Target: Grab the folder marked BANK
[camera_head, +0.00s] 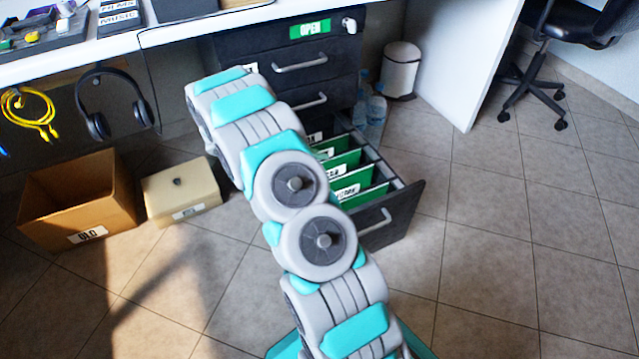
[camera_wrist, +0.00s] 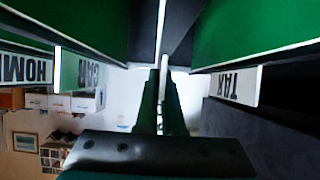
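Green folders (camera_head: 345,162) with white labels hang in the open drawer (camera_head: 403,212) in the head view. Their labels are too small to read surely there. In the wrist view the labels appear upside down: a HOME-like folder (camera_wrist: 25,68), a CAR folder (camera_wrist: 88,72) and a folder reading TAR or TAX (camera_wrist: 238,84). I see no label reading BANK. My gripper (camera_wrist: 163,75) is among the folders in the wrist view, its two dark fingers close together. A thin pale edge shows between them; I cannot tell whether they grip it. In the head view my arm hides the gripper.
The drawer cabinet (camera_head: 280,50) has an OPEN sign. A cardboard box (camera_head: 75,190) and a beige box (camera_head: 180,190) stand on the floor at left. Bottles (camera_head: 372,108) and a white bin (camera_head: 402,72) stand behind the drawer.

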